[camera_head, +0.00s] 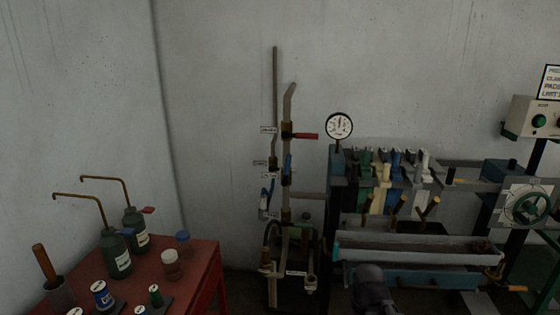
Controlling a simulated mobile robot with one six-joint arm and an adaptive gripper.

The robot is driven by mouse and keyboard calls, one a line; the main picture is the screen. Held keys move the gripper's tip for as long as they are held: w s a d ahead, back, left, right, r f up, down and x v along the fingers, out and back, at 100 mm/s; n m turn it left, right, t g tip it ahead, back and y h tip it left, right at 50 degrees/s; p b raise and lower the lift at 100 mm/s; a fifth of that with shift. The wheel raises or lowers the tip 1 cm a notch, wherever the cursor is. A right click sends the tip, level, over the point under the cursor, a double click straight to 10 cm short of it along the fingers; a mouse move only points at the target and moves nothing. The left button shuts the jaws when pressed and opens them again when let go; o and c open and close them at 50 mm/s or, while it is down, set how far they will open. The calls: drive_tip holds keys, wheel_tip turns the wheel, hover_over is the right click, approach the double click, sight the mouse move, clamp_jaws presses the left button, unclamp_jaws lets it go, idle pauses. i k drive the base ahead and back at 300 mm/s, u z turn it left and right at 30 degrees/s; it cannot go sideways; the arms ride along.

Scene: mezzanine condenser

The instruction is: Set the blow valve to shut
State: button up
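Several labelled valves sit on the upright pipes in the middle, and their labels are too small to read, so I cannot tell which is the blow valve. One valve has a red lever (305,136) that points right, across its pipe. Below it, a blue lever (288,166) stands roughly upright along the same pipe. Another blue handle (265,195) is lower left, beside a small tag. More fittings and a label (296,273) are near the bottom of the pipes.
A round pressure gauge (339,126) stands right of the pipes, beside a bench machine with a long trough (410,248). A red table (205,270) with oil cans and jars is at lower left. A dark rounded shape (372,287) is at the bottom edge. Bare wall lies behind.

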sight(288, 156)
drive_tip(key=i, duration=1.1)
drive_tip(key=z, duration=0.55)
